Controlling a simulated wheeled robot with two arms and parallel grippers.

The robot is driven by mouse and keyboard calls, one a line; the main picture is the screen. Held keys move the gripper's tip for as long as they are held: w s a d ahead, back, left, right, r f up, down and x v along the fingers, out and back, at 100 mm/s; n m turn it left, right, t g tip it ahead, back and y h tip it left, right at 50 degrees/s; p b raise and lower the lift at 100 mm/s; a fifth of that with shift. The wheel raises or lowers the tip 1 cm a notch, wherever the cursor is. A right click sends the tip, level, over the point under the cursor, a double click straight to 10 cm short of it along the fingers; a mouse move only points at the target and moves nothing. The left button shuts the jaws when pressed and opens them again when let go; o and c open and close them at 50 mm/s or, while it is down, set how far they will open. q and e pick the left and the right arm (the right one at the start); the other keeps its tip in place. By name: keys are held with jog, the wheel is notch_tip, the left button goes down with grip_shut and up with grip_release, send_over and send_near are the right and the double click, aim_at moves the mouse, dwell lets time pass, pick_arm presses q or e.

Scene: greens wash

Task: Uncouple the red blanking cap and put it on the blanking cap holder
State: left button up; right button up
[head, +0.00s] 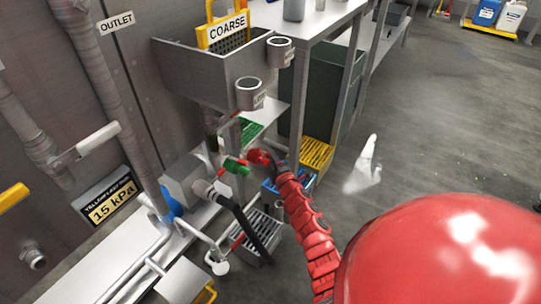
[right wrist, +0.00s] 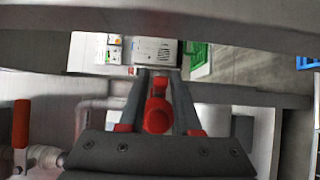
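The red blanking cap (right wrist: 157,115) shows between the two dark fingers of my right gripper (right wrist: 160,84) in the right wrist view. The fingers flank it closely; whether they press on it is unclear. In the head view my right gripper (head: 262,157) is at the end of my red arm, just right of a green fitting (head: 237,166); the cap is hard to separate from the red gripper parts there. Two grey ring-shaped holders (head: 250,93) and (head: 280,51) stick out from the sink's front and look empty; their small labels are unreadable. My left gripper is not in view.
A grey sink (head: 205,75) with a yellow COARSE sign (head: 226,30) stands above the fitting. A black hose (head: 248,225) hangs from a grey coupling below. Yellow (head: 317,153) and blue crates stand near my arm. Open floor (head: 430,120) lies to the right.

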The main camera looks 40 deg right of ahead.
grip_shut()
jog(key=n+y, duration=0.1)
jog(key=y, duration=0.1)
jog(key=d+n+y+b, duration=0.1)
jog(key=n+y, duration=0.1)
jog(key=w+n+y+b, duration=0.1)
jog(key=y, duration=0.2)
jog(key=shift+w+d+f+n, duration=0.1)
jog(key=shift+d+n, duration=0.05)
jog(key=shift+n, duration=0.15)
jog(key=shift+o, duration=1.8)
grip_release()
